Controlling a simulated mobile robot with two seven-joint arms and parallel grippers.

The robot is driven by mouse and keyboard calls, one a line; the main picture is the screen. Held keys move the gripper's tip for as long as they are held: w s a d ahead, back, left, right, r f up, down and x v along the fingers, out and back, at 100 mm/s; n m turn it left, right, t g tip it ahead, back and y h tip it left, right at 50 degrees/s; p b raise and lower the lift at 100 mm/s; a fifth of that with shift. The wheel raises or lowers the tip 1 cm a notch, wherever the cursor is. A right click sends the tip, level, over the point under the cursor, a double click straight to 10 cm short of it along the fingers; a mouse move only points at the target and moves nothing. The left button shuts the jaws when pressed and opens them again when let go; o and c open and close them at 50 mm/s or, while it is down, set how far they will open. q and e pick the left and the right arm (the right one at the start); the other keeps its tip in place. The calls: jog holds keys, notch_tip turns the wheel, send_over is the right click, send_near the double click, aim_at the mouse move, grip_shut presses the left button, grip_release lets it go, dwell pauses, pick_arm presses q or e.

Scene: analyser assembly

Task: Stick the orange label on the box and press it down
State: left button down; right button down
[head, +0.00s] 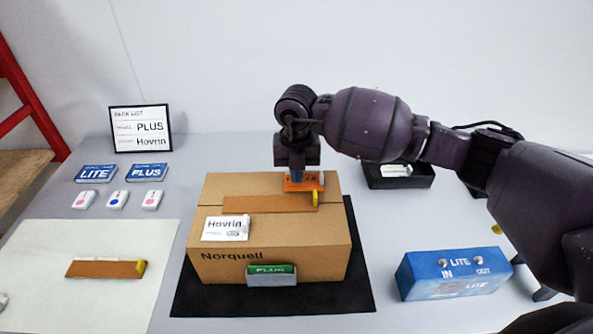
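The brown cardboard box (330,236) stands on a black mat, marked "Norquell". A flat orange-brown strip (255,204) with a yellow tab (315,199) at its right end lies along the box top. My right gripper (303,184) points down over the right rear of the box top, close to the tab. Orange and blue show at its fingertips; I cannot tell whether these are finger parts or a held piece, nor whether it touches the strip. A similar orange-brown strip (100,269) with a yellow end lies on the pale sheet at left. My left gripper is not in view.
A white "Hovrin" label (226,228) and a green "PLUS" piece (271,274) are on the box. A blue "LITE" unit (453,275) stands at right, a black tray (398,177) behind. Blue cards (97,173), small white pieces (117,200) and a pack-list sign (141,128) stand at left.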

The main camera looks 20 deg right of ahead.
jog(key=shift+f, duration=0.25)
jog(key=shift+f, duration=0.25)
dwell(0.4)
dwell(0.3)
jog(key=shift+r, duration=0.15)
jog(key=shift+r+p, duration=0.4)
jog(key=shift+r, duration=0.4)
jog(key=shift+r+p, duration=1.35)
jog(key=shift+r, duration=0.8)
